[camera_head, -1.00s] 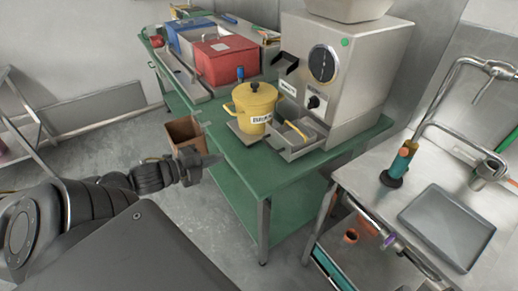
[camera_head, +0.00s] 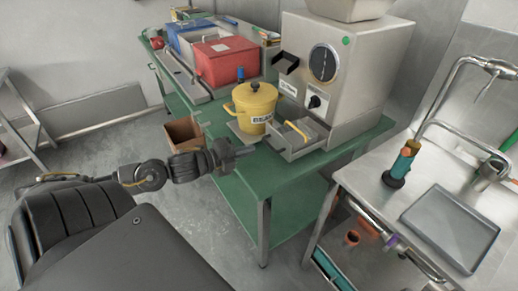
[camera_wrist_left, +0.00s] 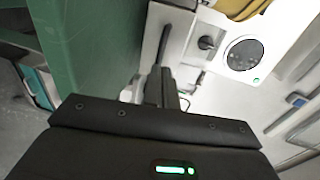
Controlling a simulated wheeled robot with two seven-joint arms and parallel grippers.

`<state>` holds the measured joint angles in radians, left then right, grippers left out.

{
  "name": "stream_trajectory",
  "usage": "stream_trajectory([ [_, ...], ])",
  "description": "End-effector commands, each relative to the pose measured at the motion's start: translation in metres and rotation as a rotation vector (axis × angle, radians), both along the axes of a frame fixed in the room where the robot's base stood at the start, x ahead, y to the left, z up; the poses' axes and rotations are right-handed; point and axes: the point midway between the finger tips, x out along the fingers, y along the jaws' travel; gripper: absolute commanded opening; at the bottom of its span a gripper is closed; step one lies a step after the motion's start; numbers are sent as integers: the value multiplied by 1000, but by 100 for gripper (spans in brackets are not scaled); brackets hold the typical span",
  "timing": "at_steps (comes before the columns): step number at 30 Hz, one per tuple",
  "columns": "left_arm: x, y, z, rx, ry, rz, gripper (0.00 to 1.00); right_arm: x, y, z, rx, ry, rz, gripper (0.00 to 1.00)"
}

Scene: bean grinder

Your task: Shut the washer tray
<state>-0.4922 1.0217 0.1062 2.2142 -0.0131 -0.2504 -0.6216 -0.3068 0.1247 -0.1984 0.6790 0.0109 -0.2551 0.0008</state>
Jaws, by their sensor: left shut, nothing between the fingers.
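The likely washer tray is the grey metal tray (camera_head: 284,153) with a yellow handle (camera_head: 297,131). In the head view it sticks out from the front of the steel machine (camera_head: 340,72), on the green table. My left gripper (camera_head: 246,151) is shut and empty, left of the tray and apart from it in the head view. In the left wrist view, the gripper's fingers (camera_wrist_left: 158,88) point toward the machine front, where a round dial (camera_wrist_left: 243,53) and a knob (camera_wrist_left: 207,42) show. Whether the fingertips touch anything there is unclear. My right gripper is not in view.
A yellow lidded pot (camera_head: 253,103) stands just left of the tray. A brown open box (camera_head: 182,131) is at the table's left edge, beside my left arm. Red (camera_head: 222,62) and blue (camera_head: 192,40) bins stand farther back. A steel sink counter (camera_head: 385,190) is at the right.

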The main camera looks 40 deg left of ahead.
Motion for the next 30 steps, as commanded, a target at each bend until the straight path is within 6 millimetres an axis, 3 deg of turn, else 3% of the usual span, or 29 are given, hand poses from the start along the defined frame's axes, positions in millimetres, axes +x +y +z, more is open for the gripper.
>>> stream_trajectory([
  [12,39,-12,-7,1,-1,0,0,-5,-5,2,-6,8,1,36],
  [30,49,-15,-9,0,-1,0,0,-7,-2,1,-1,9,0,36],
])
